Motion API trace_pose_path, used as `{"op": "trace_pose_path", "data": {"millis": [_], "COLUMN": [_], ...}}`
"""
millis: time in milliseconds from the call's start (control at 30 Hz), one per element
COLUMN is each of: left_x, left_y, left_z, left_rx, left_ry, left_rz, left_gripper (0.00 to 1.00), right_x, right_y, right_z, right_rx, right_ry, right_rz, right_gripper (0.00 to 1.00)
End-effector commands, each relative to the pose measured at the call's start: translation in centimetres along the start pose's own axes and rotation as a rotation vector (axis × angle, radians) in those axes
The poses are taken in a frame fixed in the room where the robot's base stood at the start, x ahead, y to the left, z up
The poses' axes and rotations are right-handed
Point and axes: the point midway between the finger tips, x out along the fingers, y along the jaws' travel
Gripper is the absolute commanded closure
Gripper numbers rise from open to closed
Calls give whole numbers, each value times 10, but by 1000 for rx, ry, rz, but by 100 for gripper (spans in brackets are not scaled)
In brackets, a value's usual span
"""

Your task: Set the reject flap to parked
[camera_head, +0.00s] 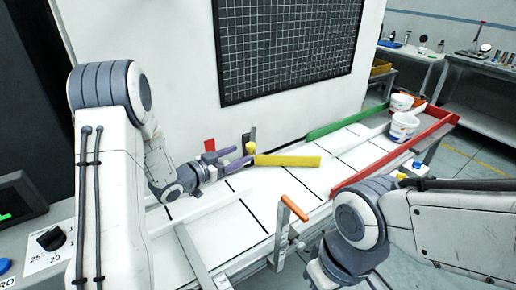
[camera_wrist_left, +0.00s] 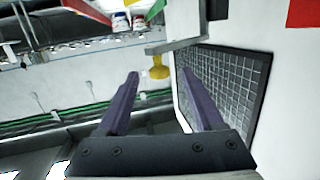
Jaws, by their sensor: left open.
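A yellow bar (camera_head: 287,160), which looks like the reject flap, lies across the white conveyor from its back edge. A yellow knob (camera_head: 250,147) on a post stands at the bar's left end; in the left wrist view the knob (camera_wrist_left: 158,68) shows beyond the fingertips, roughly between them. My left gripper (camera_head: 247,158) has purple fingers, spread and empty, just left of the knob. In the left wrist view the gripper (camera_wrist_left: 158,79) shows a clear gap between its fingers. Whether a finger touches the knob cannot be told. My right arm shows at the lower right, but its fingers do not.
An orange-handled lever (camera_head: 294,208) stands at the conveyor's front edge. A red plate (camera_head: 209,145) is behind the left gripper. Green (camera_head: 338,125) and red (camera_head: 385,156) rails flank the belt, with white tubs (camera_head: 403,125) at the far end. A dark grid panel (camera_head: 285,45) hangs behind.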

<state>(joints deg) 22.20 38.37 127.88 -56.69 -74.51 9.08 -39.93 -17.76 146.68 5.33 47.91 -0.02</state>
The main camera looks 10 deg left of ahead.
Motion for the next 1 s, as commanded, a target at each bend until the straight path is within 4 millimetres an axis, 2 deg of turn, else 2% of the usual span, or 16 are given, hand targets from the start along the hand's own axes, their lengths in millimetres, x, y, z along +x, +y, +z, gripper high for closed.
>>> {"op": "trace_pose_path", "data": {"millis": [133, 267, 367, 733, 1000], "left_x": [-11, -11, -1, 66, 88], "left_y": [-3, -2, 0, 4, 4], "left_z": [2, -1, -4, -14, -15], "left_rx": [-32, -40, -39, -38, -39], "left_ry": [101, 134, 138, 136, 135], "left_rz": [43, 59, 64, 63, 60], "left_gripper": [32, 32, 32, 32, 32], "right_x": [5, 4, 0, -15, -19], "right_y": [0, 0, 0, -1, -1], "right_z": [0, 0, 0, -1, -1], "right_rx": [0, 0, 0, 0, 0], "right_ry": [0, 0, 0, 0, 0], "right_rz": [0, 0, 0, 0, 0], "right_gripper": [100, 100, 100, 100, 100]}}
